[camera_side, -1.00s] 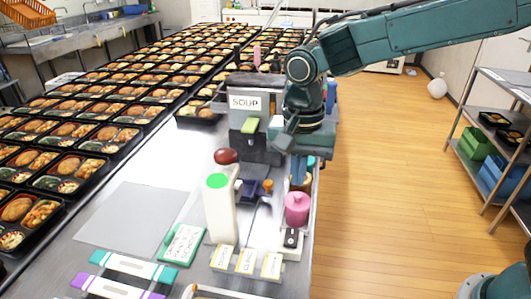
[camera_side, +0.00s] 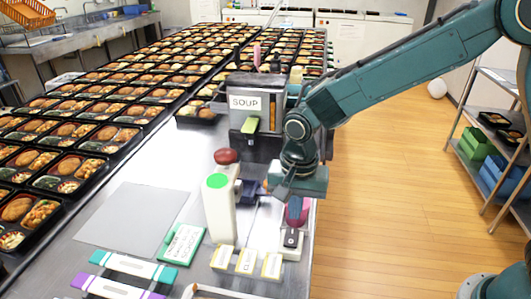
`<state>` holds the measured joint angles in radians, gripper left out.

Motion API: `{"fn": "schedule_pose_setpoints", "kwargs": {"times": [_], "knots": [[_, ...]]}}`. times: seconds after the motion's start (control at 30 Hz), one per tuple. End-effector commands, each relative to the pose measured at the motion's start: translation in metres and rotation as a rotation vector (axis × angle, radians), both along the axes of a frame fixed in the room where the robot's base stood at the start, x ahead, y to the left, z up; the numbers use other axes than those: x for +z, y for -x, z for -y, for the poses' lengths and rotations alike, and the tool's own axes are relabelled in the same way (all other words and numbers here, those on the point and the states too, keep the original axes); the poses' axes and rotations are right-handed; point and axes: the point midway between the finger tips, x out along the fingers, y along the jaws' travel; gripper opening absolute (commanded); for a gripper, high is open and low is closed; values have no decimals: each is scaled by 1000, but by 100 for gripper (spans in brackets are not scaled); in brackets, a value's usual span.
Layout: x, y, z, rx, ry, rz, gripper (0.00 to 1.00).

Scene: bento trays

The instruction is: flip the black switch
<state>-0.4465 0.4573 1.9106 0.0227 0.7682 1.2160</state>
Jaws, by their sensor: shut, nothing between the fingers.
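The black switch (camera_side: 291,238) sits on a small white base (camera_side: 291,251) near the right edge of the steel table. My gripper (camera_side: 294,222) points down just above and behind the switch, in front of the pink pot (camera_side: 304,213), which it partly hides. Its fingers are shut with nothing between them. I cannot tell whether the fingertips touch the switch.
A white bottle with a green cap (camera_side: 218,210) stands left of my gripper. Three yellow-and-white cards (camera_side: 246,261) lie left of the switch base. The soup machine (camera_side: 245,103) stands behind. A grey mat (camera_side: 133,218) and rows of bento trays (camera_side: 70,172) lie left.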

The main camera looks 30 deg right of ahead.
Motion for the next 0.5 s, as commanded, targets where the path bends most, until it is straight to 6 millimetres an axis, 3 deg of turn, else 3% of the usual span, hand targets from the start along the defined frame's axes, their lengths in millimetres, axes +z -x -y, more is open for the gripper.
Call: {"fn": "schedule_pose_setpoints", "kwargs": {"times": [0.2,0.5], "knots": [[-29,0,1,-1,1,-3,0],[-43,-1,1,-1,-1,1,0]]}}
